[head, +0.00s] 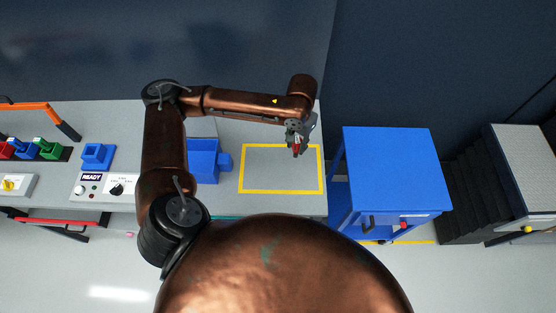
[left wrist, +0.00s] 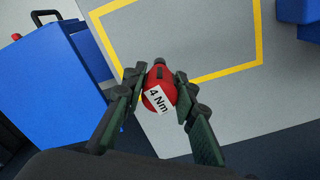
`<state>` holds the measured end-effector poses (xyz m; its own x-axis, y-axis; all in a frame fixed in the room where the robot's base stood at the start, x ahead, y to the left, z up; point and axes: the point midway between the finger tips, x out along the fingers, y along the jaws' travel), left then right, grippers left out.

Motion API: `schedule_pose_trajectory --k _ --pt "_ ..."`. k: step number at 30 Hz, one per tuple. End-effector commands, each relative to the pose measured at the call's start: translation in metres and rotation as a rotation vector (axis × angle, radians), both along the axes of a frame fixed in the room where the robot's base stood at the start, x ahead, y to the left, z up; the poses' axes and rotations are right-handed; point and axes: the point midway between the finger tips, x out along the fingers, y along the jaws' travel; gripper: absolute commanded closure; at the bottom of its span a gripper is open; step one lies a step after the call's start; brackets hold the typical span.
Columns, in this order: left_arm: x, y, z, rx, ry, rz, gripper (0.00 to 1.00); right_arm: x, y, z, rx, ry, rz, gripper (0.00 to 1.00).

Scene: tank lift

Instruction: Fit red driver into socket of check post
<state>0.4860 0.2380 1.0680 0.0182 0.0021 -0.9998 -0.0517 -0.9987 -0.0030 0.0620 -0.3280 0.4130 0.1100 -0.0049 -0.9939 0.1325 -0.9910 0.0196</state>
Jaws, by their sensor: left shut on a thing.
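My left gripper (head: 297,138) is shut on the red driver (head: 296,149) and holds it over the yellow-outlined area of the bench. In the left wrist view the red driver (left wrist: 158,88) sits between the two dark fingers of the left gripper (left wrist: 159,80), with a white "4 Nm" label facing the camera. Its lower end is hidden. I cannot tell for sure which thing is the check post. A blue block with a square top (head: 97,155) stands behind the READY panel (head: 105,187), far left of the gripper. My right gripper is not in view.
Red, blue and green holders (head: 26,150) stand at the bench's far left, near an orange bar (head: 30,106). A blue bin (head: 203,160) is left of the yellow outline (head: 281,191). A blue cart (head: 390,170) stands right of the bench. The outlined area looks clear.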

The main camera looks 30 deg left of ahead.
Motion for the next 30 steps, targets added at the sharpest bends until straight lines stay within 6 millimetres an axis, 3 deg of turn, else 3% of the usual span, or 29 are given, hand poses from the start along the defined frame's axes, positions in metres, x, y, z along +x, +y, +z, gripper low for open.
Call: schedule_pose_trajectory --k 1,8,12,18,24,30 --pt "-0.015 0.009 0.012 0.002 0.007 -0.010 1.00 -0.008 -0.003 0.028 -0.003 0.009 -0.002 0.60" --pt "-0.074 0.038 0.019 0.003 0.015 -0.074 1.00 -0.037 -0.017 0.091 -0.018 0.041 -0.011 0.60" --pt "-0.112 0.050 0.030 0.002 0.019 -0.115 1.00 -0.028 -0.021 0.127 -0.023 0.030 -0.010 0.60" --pt "-0.151 0.060 0.044 0.000 0.021 -0.163 1.00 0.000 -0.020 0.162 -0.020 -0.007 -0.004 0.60" --pt "-0.165 0.062 0.047 -0.002 0.019 -0.183 1.00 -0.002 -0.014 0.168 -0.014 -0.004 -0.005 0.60" --pt "-0.151 0.061 0.034 0.000 0.015 -0.186 1.00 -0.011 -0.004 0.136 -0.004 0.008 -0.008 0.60"
